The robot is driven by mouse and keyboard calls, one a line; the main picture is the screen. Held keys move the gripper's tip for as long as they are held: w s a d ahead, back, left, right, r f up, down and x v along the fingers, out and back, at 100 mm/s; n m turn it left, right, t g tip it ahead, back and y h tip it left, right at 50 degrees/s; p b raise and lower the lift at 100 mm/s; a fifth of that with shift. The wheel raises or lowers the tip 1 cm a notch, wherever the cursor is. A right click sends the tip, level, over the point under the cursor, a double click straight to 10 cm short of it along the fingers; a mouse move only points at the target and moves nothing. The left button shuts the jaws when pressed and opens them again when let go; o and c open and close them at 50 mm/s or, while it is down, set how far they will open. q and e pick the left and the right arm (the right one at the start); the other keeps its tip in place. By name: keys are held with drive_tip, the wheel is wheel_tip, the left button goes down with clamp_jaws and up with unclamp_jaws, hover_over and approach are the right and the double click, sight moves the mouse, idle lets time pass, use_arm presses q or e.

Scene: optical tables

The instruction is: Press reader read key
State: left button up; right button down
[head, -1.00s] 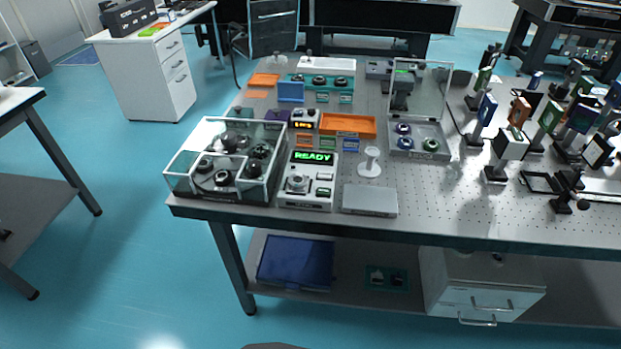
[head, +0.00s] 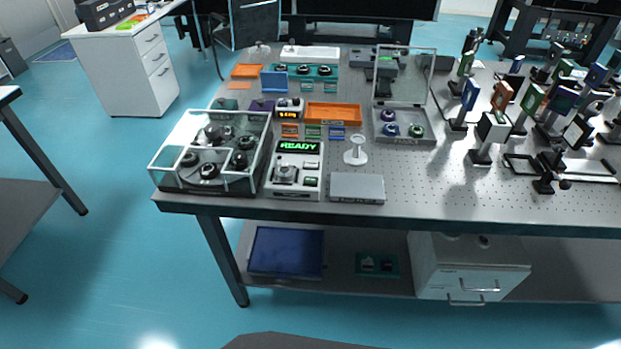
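The reader (head: 296,171) is a pale box near the front edge of the optical table. Its dark display (head: 299,147) shows READY in green. A knob-like part (head: 285,174) sits on its left side. Small keys (head: 311,182) are on its right side, one with a green face; their labels are too small to read. Neither of my grippers is in view.
A clear-walled box (head: 212,150) with several round parts stands left of the reader. A flat grey plate (head: 357,187) and a white pedestal (head: 356,151) stand to its right. An orange tray (head: 334,114) lies behind. Open floor (head: 130,260) lies in front and left.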

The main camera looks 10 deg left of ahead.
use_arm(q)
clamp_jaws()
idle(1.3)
